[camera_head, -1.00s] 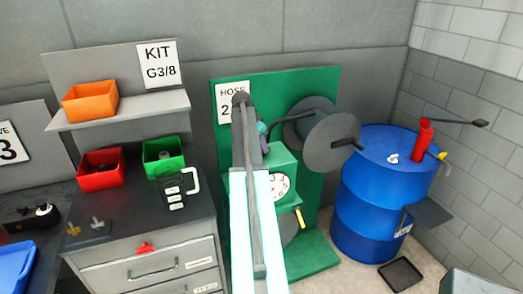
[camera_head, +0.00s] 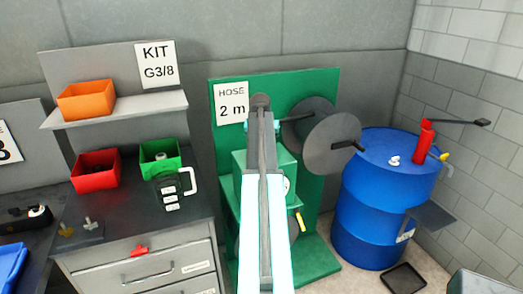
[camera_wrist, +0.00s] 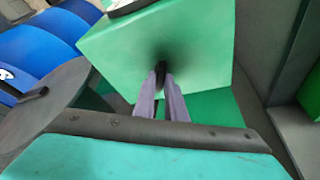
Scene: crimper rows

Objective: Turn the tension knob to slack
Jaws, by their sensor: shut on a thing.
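The green hose machine (camera_head: 285,160) stands against a green back panel (camera_head: 300,85). In the wrist view its green box (camera_wrist: 190,45) fills the upper middle. My gripper (camera_wrist: 161,80) reaches the face of this box with its two pale purple fingers close together. They are shut on a small dark knob (camera_wrist: 161,68), apparently the tension knob. The fingers cover most of it, so its pointer and any marks cannot be read. In the head view my arm hides the gripper and the knob. A white dial (camera_head: 287,185) is mostly hidden behind my arm.
A grey reel (camera_head: 332,143) with a dark handle sticks out right of the box; it also shows at left in the wrist view (camera_wrist: 45,100). A yellow-tipped lever (camera_head: 300,220) is low on the machine. A blue drum (camera_head: 375,210) stands right, a drawer bench (camera_head: 140,245) left.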

